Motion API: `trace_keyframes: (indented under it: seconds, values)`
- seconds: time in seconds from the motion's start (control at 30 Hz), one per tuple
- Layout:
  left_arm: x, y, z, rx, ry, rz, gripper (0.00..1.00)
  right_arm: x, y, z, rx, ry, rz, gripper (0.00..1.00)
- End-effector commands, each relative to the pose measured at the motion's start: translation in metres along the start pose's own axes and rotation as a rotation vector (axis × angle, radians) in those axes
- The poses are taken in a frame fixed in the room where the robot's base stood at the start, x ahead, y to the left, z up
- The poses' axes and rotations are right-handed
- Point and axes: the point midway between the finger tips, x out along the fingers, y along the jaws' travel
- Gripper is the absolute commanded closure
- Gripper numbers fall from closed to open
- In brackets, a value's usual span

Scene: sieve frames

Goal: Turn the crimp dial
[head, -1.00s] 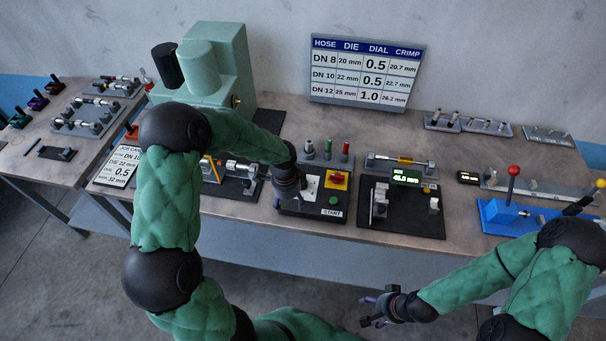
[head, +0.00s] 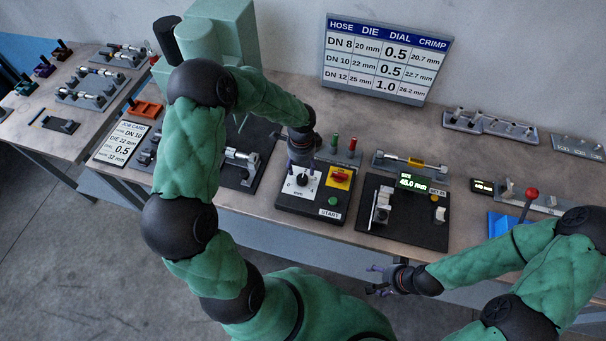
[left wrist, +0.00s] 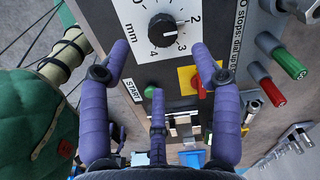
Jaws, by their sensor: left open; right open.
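The crimp dial (head: 302,180) is a black knob on a white plate, on the dark control box with the START label. It also shows in the left wrist view (left wrist: 162,29), beside the marks 2, 3 and 4 and "mm". A light pointer mark shows on the knob, but I cannot tell its exact reading. My left gripper (head: 303,160) is just behind and above the dial plate. In the left wrist view its purple fingers (left wrist: 160,62) are spread and empty, with the knob apart beyond the tips. My right gripper (head: 381,283) is open and empty before the table's front edge.
On the box are a red switch on yellow (head: 340,177) and a green button (head: 333,201). Green and red handles (head: 343,144) stand behind. A gauge display (head: 414,183) is to the right, a job card (head: 121,144) to the left, and a chart (head: 387,58) at the back.

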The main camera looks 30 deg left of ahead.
Motion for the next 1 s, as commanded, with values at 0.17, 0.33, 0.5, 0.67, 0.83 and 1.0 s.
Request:
trace_keyframes:
  seconds: [0.17,0.33,0.5,0.67,0.83,1.0]
  values:
    - [0.034,0.001,0.0,0.0,-0.001,0.003,0.37,0.0,0.0,-0.001,0.0,0.001,0.0,0.33]
    - [0.06,0.0,0.0,0.0,0.0,0.001,0.37,0.001,0.0,-0.001,0.0,0.002,0.0,0.33]
    - [0.075,0.0,0.0,0.0,0.0,0.0,0.37,0.001,0.0,-0.001,0.0,0.001,0.0,0.33]
    - [0.079,-0.001,0.0,-0.001,0.001,-0.001,0.37,0.001,0.0,-0.001,0.0,0.001,0.0,0.33]
    - [0.079,-0.001,0.0,-0.001,0.001,-0.001,0.37,0.001,0.0,-0.001,0.0,0.002,0.0,0.33]
    - [0.079,-0.001,0.0,0.0,0.001,-0.001,0.71,0.001,0.0,-0.001,0.0,0.002,0.0,0.33]
